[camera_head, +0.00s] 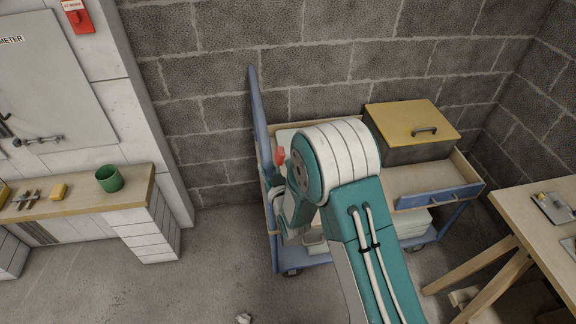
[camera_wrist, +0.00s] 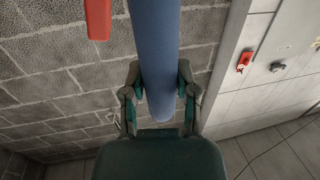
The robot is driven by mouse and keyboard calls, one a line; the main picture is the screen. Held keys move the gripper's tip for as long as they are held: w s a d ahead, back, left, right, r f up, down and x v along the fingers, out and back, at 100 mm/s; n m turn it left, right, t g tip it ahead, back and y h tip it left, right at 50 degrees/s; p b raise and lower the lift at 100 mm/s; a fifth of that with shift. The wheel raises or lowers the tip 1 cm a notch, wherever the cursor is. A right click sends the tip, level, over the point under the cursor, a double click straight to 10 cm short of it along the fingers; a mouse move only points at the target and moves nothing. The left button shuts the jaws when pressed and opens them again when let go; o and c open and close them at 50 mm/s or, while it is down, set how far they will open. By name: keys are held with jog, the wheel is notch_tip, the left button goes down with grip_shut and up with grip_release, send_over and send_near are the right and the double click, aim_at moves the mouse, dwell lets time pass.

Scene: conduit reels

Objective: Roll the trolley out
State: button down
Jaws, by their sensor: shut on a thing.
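The trolley is a blue-framed cart with a wooden top and a lower shelf, standing against the block wall in the head view. Its blue frame (camera_head: 257,110) rises as a tall post at its left end. My own arm hides much of the trolley's left part. In the wrist view my gripper (camera_wrist: 158,95) has its two fingers on either side of a blue bar (camera_wrist: 154,40), which is the trolley's handle, and is shut on it. In the head view the gripper itself is mostly hidden behind my arm.
A wooden bench with a green cup (camera_head: 109,179) stands at left. A wooden table (camera_head: 535,215) stands close at right. The floor (camera_head: 210,265) at front left is mostly clear.

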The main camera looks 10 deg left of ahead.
jog(key=s+a, duration=0.3)
jog(key=a, duration=0.8)
jog(key=s+a, duration=0.4)
jog(key=a, duration=0.6)
jog(key=shift+a, duration=0.4)
jog(key=shift+s, duration=0.1)
jog(key=shift+c, duration=1.9)
grip_release()
jog(key=v, duration=1.2)
jog(key=shift+a+f, duration=0.1)
jog(key=shift+a, duration=0.05)
